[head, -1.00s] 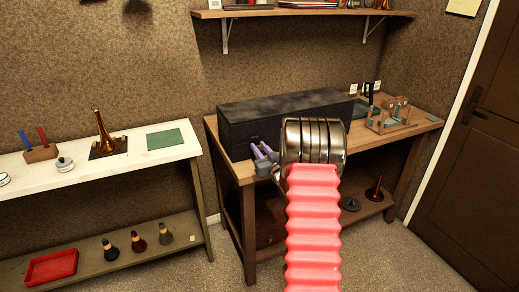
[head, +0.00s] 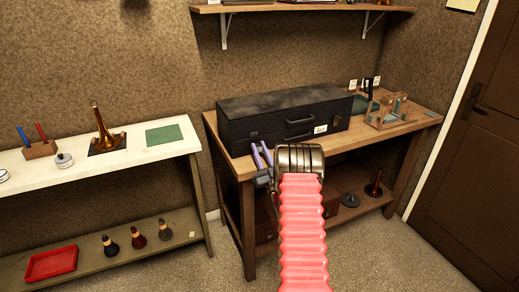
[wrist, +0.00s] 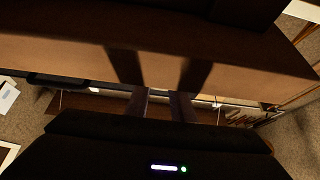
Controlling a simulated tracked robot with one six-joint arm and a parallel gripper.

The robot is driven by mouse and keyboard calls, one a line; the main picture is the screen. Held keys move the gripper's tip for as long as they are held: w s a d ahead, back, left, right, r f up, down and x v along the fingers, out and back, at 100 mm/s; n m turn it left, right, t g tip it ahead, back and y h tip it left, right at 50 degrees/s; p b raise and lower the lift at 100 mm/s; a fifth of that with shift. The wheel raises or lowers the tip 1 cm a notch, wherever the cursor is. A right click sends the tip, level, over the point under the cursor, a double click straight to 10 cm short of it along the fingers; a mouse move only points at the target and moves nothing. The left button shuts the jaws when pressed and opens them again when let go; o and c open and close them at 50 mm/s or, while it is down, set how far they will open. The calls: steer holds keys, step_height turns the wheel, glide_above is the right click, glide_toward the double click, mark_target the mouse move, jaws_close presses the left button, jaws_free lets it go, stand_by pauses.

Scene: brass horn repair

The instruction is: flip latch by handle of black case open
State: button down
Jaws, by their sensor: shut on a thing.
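The black case (head: 285,112) lies closed along the bench in the head view. Its handle (head: 299,122) is on the front face, with a dark latch (head: 253,134) to its left. My gripper (head: 261,149) is in front of the bench edge, below and near that latch, its two purple-grey fingers pointing up. The fingers are close together, and what lies between them is too small to make out. In the wrist view the fingers (wrist: 163,106) show as dark bars with a narrow gap. The latch cannot be made out there.
The wooden bench (head: 240,167) carries the case, with a wooden rack (head: 388,112) at its right. A white bench (head: 110,160) with a brass horn (head: 103,130) stands to the left. A shelf (head: 300,8) hangs above. The air left of my gripper is clear.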

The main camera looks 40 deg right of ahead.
steer(key=shift+f+t, duration=0.35)
steer(key=shift+t, duration=0.15)
steer(key=shift+s+h, duration=0.1)
steer(key=shift+h, duration=0.3)
steer(key=c, duration=1.5)
jaws_free()
steer(key=shift+y, duration=0.3)
